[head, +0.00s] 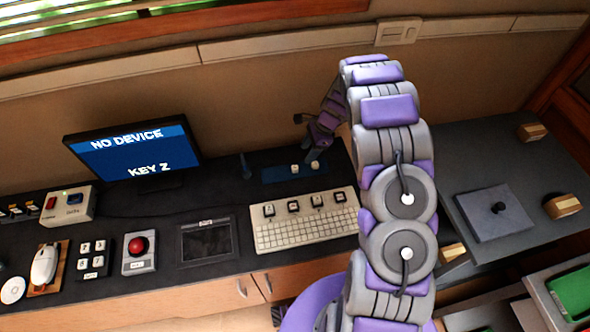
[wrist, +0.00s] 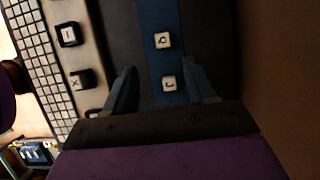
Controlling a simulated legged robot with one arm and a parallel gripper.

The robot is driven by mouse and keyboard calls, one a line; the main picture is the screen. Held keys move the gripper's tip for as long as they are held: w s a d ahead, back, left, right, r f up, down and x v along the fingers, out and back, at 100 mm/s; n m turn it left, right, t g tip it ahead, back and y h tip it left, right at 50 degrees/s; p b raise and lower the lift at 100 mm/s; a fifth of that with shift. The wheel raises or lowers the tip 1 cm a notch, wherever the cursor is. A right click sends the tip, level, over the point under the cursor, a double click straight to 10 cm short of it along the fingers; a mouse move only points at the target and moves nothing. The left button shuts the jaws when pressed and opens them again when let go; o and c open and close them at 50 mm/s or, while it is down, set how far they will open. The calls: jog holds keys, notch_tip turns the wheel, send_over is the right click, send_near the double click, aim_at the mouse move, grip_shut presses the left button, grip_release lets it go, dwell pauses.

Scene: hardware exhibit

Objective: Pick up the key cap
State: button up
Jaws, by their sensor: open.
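Two white key caps lie on a blue strip on the black bench. In the wrist view, the nearer key cap (wrist: 168,83) lies between the lines of my two fingers, with a dark mark on top. The farther key cap (wrist: 162,40) is just beyond the fingertips. In the head view the left cap (head: 294,169) and right cap (head: 314,164) show on the blue strip (head: 277,176). My gripper (wrist: 161,64) is open and empty, above the strip; it also shows in the head view (head: 313,153). Neither finger visibly touches a cap; the height gap is unclear.
A keyboard (head: 305,234) with several black-based caps along its top stands in front of the strip. A monitor (head: 131,151) reads "NO DEVICE" and "KEY Z". The wall is close behind. A grey bench (head: 465,160) is at the right, behind my arm.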

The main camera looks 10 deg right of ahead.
aim_at(295, 167)
jog(key=x, duration=0.4)
jog(key=shift+d, duration=0.2)
jog(key=shift+a+f, duration=0.2)
jog(key=shift+a, duration=0.4)
jog(key=shift+a+f+b, duration=0.25)
jog(key=shift+b, duration=0.1)
jog(key=x, duration=0.1)
jog(key=b+x, duration=0.1)
jog(key=x, duration=0.1)
jog(key=shift+w+f, duration=0.25)
jog(key=shift+f, duration=0.4)
jog(key=shift+c, duration=0.2)
jog(key=shift+a, duration=0.25)
jog(key=c, duration=0.5)
jog(key=shift+d, duration=0.1)
grip_shut()
